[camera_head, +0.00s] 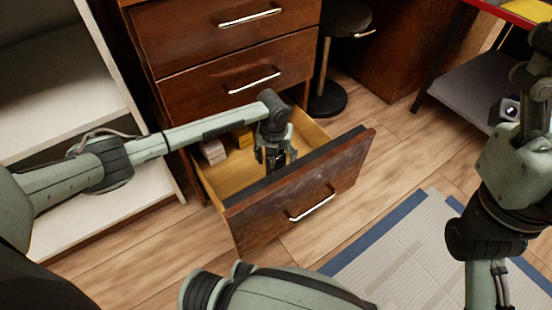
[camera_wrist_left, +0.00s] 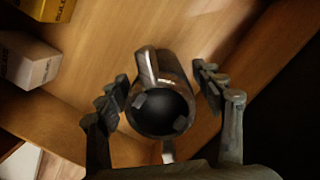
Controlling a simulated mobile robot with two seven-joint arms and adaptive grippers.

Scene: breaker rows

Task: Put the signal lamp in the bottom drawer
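The bottom drawer (camera_head: 232,182) is pulled out, with its dark wooden front tilted in the head view. My left gripper (camera_head: 275,160) reaches down inside it. In the left wrist view a grey metal cylinder with a dark round end, which looks like the signal lamp (camera_wrist_left: 160,112), lies between the fingers of my left gripper (camera_wrist_left: 164,84). The fingers stand apart, with a narrow gap visible beside the lamp, so the gripper looks open. Most of the lamp is hidden behind the gripper in the head view. My right arm is at the right edge; its fingertips are not visible.
White boxes (camera_head: 213,151) and a yellow box (camera_head: 243,137) sit at the back of the drawer. Two closed drawers are above it. A stool base (camera_head: 327,101) stands behind. A grey low shelf (camera_head: 456,91) at right holds a small silvery device (camera_head: 508,110). A mat (camera_head: 400,262) lies in front.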

